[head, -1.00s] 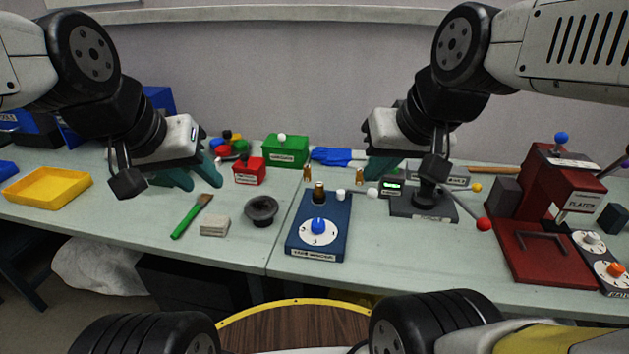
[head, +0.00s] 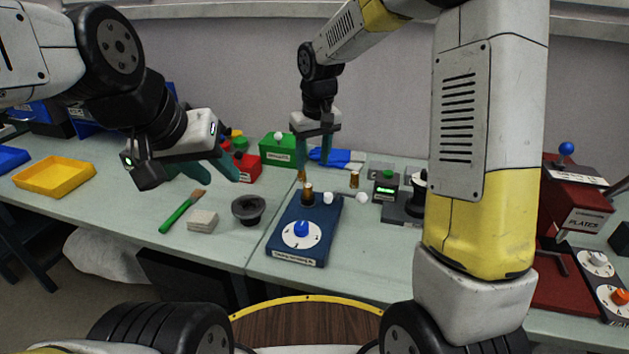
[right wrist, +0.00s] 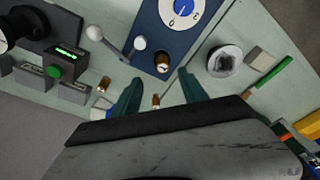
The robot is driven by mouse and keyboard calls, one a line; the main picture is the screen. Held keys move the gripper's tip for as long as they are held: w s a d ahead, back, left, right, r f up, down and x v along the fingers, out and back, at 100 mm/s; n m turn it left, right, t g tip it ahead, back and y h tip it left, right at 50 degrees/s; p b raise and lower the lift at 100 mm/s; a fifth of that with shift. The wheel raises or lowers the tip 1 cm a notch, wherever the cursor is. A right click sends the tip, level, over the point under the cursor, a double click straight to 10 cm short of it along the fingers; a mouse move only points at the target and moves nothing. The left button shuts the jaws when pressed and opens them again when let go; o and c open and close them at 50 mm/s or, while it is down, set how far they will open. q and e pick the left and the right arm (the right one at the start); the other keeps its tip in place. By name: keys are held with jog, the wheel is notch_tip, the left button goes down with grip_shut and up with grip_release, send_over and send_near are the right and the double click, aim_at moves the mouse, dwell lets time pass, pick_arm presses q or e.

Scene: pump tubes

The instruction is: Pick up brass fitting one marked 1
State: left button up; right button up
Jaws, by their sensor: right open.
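Two small brass fittings stand on the bench behind the blue machine: a left one (head: 301,175) and a right one (head: 354,179). I cannot read a number on either. My right gripper (head: 313,168) points down, open and empty, close above the left fitting. In the right wrist view that fitting (right wrist: 155,101) shows between the two green fingers (right wrist: 159,82), apart from both; the other fitting (right wrist: 103,84) is outside them, to the left. A third brass piece (head: 308,192) sits on the blue machine (head: 290,255). My left gripper (head: 212,177) is open and empty over the bench's left part.
The blue machine with its dial is just in front of the fittings. A green box (head: 278,152) and a blue cloth (head: 336,159) lie behind. A black device with a green display (head: 386,190) stands right. A dark funnel-like cup (head: 249,209), sponge block (head: 202,221) and green brush (head: 180,214) lie left.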

aim_at(308, 185)
jog(key=f, duration=0.3)
jog(key=w+a+f, duration=0.1)
jog(key=f, duration=0.3)
jog(key=w+f, duration=0.1)
jog(key=f, duration=0.2)
jog(key=shift+w+a+f, duration=0.15)
jog(key=shift+a+f, duration=0.05)
jog(key=shift+f, duration=0.15)
grip_shut()
